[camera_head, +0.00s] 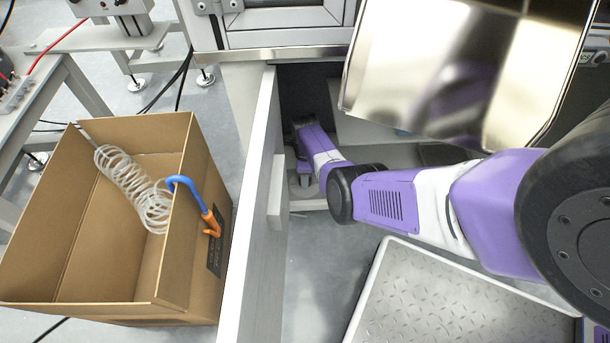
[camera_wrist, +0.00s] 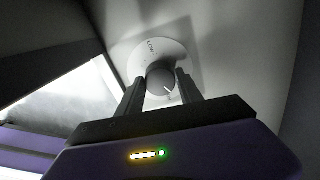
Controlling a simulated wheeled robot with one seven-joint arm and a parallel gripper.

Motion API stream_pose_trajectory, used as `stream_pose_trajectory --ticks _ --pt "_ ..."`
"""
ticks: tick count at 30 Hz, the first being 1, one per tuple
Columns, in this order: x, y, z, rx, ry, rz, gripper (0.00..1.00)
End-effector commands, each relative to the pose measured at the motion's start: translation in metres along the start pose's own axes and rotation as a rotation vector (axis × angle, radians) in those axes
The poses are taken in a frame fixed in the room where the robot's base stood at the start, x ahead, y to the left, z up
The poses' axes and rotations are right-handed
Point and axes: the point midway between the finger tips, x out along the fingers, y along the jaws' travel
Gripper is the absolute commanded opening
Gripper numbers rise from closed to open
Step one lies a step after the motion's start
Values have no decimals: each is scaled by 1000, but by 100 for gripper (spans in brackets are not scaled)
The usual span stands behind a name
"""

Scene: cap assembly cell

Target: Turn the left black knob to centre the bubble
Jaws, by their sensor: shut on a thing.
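In the wrist view, a round dark knob (camera_wrist: 158,80) with a white pointer line sits on a pale round dial plate (camera_wrist: 150,55) marked "LOW". The pointer is towards the lower right. My gripper (camera_wrist: 162,86) has one dark finger on each side of the knob and is shut on it. The dial plate is fixed to a grey panel. In the head view my purple and white arm reaches down into a space under a bench, and the fingers and knob are hidden there. No bubble or level shows in either view. I cannot tell whether this is the left knob.
A cardboard box (camera_head: 90,230) holding a clear coiled hose (camera_head: 135,190) stands at left, with a blue and orange hooked tool (camera_head: 195,203) over its edge. A white panel (camera_head: 255,220) stands close left of my arm. A shiny metal sheet (camera_head: 440,70) hangs above it.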

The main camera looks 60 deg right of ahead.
Motion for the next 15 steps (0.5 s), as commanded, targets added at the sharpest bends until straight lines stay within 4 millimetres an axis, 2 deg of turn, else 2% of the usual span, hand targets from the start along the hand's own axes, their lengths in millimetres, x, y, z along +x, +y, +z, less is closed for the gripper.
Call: stream_pose_trajectory --ticks 15 --pt "0 1 0 113 0 1 2"
